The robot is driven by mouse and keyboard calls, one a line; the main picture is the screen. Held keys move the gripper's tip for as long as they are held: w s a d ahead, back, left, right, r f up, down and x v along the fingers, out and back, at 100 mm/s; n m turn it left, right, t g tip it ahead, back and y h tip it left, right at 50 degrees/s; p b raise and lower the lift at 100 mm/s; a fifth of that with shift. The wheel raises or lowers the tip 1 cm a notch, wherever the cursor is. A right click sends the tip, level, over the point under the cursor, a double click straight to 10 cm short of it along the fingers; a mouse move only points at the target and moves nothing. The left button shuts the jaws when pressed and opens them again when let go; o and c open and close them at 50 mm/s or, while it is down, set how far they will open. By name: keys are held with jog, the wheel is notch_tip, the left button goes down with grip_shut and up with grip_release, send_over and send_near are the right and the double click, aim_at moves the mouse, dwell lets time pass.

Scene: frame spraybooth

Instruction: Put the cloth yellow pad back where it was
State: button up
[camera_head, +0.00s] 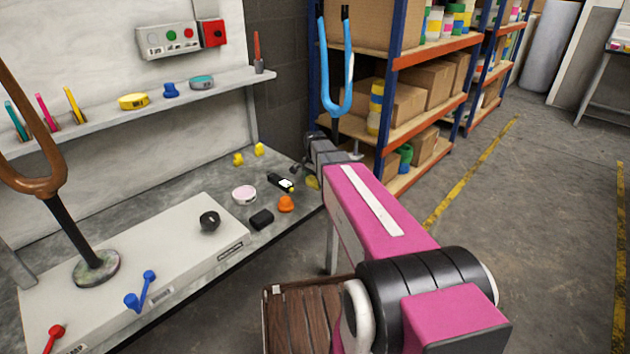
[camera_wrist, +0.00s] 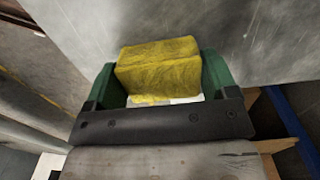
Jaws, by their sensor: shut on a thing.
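The cloth yellow pad (camera_wrist: 158,68) is a mottled yellow block between the two green fingers of my gripper (camera_wrist: 162,82) in the wrist view. My gripper is shut on it. In the head view a small olive-yellow patch, likely the pad (camera_head: 313,183), shows at the far end of my arm, near the right edge of the grey bench (camera_head: 160,180). My arm hides most of the gripper there. I cannot tell whether the pad touches the bench.
On the bench near the pad are an orange knob (camera_head: 286,204), a black device (camera_head: 281,183), a pink-white round tin (camera_head: 244,195) and a black block (camera_head: 261,219). A wall shelf (camera_head: 185,100) holds small coloured things. A blue fork-shaped stand (camera_head: 328,90) rises behind my arm.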

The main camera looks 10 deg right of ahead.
aim_at(315, 179)
jog(key=o, duration=0.8)
jog(key=shift+c, duration=0.2)
notch_tip(315, 179, up, 12)
